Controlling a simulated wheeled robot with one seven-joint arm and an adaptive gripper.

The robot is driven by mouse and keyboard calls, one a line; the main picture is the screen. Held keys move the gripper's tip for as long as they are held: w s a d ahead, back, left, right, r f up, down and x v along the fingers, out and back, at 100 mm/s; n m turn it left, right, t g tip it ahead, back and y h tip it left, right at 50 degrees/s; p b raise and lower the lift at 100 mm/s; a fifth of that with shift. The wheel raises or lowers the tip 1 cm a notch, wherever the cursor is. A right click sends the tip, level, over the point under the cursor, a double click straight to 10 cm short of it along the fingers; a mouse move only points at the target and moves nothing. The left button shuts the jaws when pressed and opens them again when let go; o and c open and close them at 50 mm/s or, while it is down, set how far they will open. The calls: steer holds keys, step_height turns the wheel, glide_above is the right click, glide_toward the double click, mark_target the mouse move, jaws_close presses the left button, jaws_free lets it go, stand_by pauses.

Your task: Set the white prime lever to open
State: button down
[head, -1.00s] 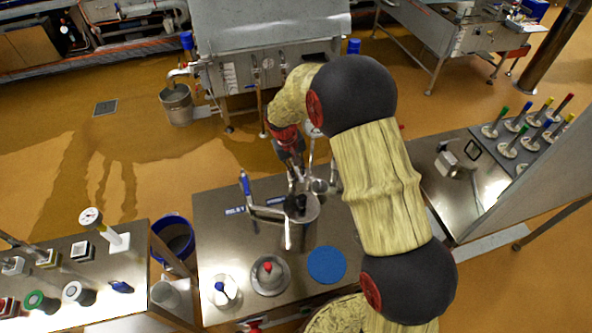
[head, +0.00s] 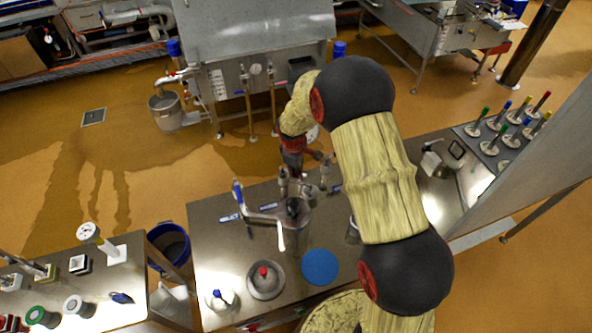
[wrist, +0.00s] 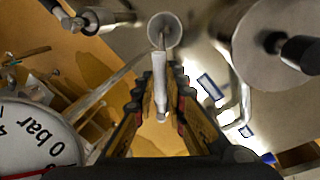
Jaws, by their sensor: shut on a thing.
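The white prime lever (wrist: 160,72) shows in the wrist view as a pale bar running down from a round grey-white end. My gripper (wrist: 162,95) has its two dark ridged fingers on either side of the bar and is shut on it. In the head view my gripper (head: 291,163) is at the far edge of the steel table, just beyond the metal pot (head: 297,212). There the lever cannot be told apart from the pipes around my fingers. I cannot tell the lever's exact setting.
A blue-handled lever (head: 238,193) stands left of the pot. A pressure gauge (wrist: 35,140) is close by in the wrist view. A red-knobbed lid (head: 265,279) and a blue disc (head: 320,267) lie on the near side of the table (head: 215,255).

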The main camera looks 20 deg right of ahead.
steer(key=shift+w+d+n, duration=0.1)
steer(key=shift+w+n, duration=0.1)
steer(key=shift+n, duration=0.2)
steer(key=c, duration=1.8)
jaws_free()
step_height(320, 180, up, 12)
steer(key=s+a, duration=0.1)
steer(key=s, duration=0.1)
steer(key=shift+a, duration=0.2)
steer(key=shift+f, duration=0.1)
steer(key=shift+c, duration=0.4)
